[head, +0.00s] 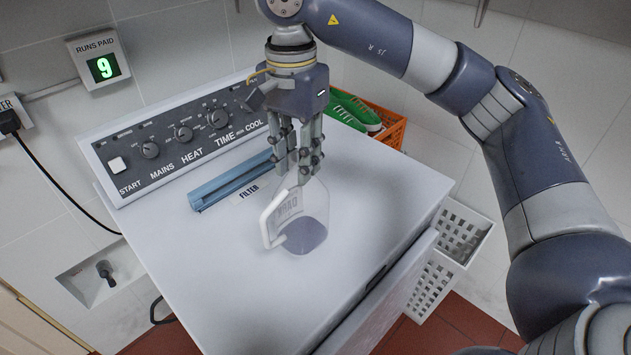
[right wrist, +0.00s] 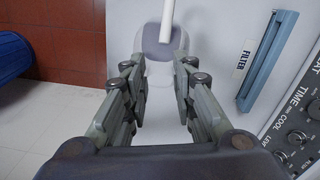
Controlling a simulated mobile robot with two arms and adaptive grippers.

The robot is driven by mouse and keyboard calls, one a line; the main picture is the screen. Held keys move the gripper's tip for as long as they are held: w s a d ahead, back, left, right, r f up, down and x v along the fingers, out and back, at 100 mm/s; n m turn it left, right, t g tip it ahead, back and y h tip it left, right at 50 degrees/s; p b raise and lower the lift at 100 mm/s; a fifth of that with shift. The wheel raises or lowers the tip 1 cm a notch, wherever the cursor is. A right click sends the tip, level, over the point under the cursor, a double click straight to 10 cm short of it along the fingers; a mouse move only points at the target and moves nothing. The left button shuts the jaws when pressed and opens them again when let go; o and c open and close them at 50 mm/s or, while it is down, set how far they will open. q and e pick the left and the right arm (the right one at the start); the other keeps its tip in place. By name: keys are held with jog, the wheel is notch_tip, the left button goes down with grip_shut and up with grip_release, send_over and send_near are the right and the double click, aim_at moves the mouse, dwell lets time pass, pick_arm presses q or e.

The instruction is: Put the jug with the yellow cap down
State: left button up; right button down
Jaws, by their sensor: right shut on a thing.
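A clear jug (head: 312,208) with a white handle and purple liquid in the bottom is above or on the white machine top (head: 375,205). I cannot tell whether its base touches the top. My right gripper (head: 302,178) points down and is shut on the jug's upper part. The yellow cap is not visible. In the right wrist view the jug (right wrist: 150,48) shows beyond the fingers (right wrist: 158,70), with its handle toward the top. My left gripper is not in view.
A blue filter bar (head: 232,182) lies left of the jug, before the control panel (head: 185,135). An orange crate (head: 390,128) with green shoes stands behind. The front part of the top is clear.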

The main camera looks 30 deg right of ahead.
jog(key=w+d+f+p, duration=0.2)
jog(key=d+p, duration=0.1)
jog(key=d, duration=0.4)
jog(key=w+d+f+p, duration=0.2)
jog(key=w+d+p, duration=0.1)
jog(key=d, duration=0.3)
jog(key=shift+w+d+f, duration=0.3)
jog(key=shift+d+f, duration=0.05)
jog(key=shift+f, duration=0.05)
jog(key=c, duration=1.3)
grip_release()
jog(key=shift+r, duration=0.1)
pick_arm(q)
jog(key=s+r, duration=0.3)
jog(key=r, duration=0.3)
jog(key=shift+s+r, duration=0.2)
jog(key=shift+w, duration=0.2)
